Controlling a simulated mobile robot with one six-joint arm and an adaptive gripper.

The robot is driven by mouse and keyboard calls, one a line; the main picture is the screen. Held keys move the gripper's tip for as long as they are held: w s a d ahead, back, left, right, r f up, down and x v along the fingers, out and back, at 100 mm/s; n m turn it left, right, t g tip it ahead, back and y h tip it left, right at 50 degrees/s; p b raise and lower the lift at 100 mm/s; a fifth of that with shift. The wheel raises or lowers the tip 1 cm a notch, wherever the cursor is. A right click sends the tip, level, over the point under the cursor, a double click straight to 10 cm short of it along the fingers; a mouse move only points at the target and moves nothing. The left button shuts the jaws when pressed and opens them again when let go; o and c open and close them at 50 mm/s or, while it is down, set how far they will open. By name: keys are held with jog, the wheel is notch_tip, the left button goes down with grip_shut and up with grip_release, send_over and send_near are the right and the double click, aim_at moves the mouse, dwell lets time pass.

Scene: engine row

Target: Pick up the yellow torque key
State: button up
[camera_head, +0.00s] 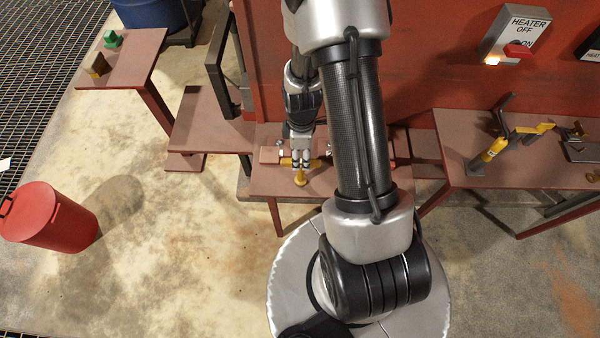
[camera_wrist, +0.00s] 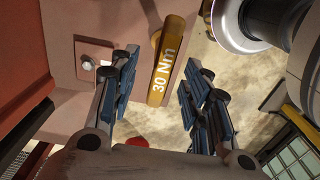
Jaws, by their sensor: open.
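The yellow torque key (camera_wrist: 176,48) shows in the wrist view as a yellow bar marked "30 Nm". My gripper (camera_wrist: 160,72) is open, with one finger on each side of the bar and a visible gap to both. I cannot tell how far the fingertips are from it in depth. In the head view my gripper (camera_head: 300,162) points down over the small middle bench. A yellow piece (camera_head: 301,179) shows just below its fingers, and more yellow shows behind them; I cannot tell how these parts join.
The middle bench (camera_head: 262,187) also carries a plate with a bolt (camera_wrist: 87,63). A red wall (camera_head: 440,75) with a heater switch (camera_head: 515,38) stands behind. The right bench (camera_head: 455,178) holds another yellow tool (camera_head: 492,152). A red bin (camera_head: 52,220) stands on open floor at left.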

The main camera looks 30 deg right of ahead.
aim_at(301, 159)
notch_tip(301, 159, down, 4)
jog(key=shift+r+b, duration=0.1)
jog(key=shift+b, duration=0.35)
jog(key=shift+s+a+f+b, duration=0.1)
jog(key=shift+f+b, duration=0.5)
jog(key=shift+f, duration=0.8)
jog(key=shift+a+f+b, duration=0.1)
jog(key=shift+f+b, duration=0.5)
jog(key=shift+f, duration=0.75)
jog(key=shift+r, duration=0.1)
grip_shut()
